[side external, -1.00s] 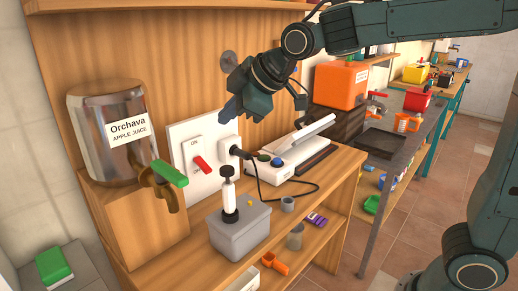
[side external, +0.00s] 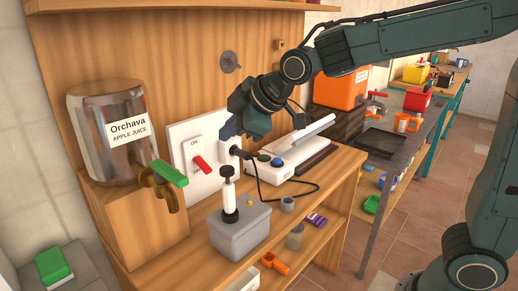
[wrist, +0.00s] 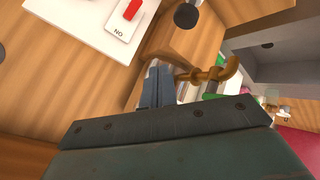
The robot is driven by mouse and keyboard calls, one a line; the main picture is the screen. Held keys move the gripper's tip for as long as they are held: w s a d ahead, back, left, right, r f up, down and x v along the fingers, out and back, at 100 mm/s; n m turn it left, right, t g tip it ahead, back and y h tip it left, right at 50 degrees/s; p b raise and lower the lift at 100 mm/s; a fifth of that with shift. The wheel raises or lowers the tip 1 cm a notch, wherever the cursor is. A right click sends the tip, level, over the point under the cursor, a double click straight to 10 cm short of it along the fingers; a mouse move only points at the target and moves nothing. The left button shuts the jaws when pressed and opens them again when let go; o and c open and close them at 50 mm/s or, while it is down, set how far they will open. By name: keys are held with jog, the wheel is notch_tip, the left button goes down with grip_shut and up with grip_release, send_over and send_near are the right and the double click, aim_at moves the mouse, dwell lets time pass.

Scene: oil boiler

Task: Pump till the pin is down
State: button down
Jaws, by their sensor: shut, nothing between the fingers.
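A grey box (side external: 240,230) stands on the wooden bench in the side view. A hand pump with a white barrel (side external: 229,199) and a dark handle (side external: 227,172) rises upright from its top. A small yellow piece, possibly the pin (side external: 250,203), shows on the box top behind the pump; whether it stands up or is down is too small to tell. My gripper (side external: 228,131) is shut and empty, above and apart from the pump handle, in front of the white switch plate. Its closed fingers (wrist: 157,86) also show in the wrist view.
The Orchava juice dispenser (side external: 105,128) with its green-handled tap (side external: 169,173) stands left of the pump. The switch plate (side external: 181,141) with a red switch (side external: 202,164) is behind.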

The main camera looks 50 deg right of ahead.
aim_at(228, 168)
jog(key=shift+f, duration=2.55)
jog(key=shift+f, duration=1.75)
dwell(2.2)
jog(key=shift+r, duration=0.1)
dwell(0.3)
jog(key=shift+r, duration=1.65)
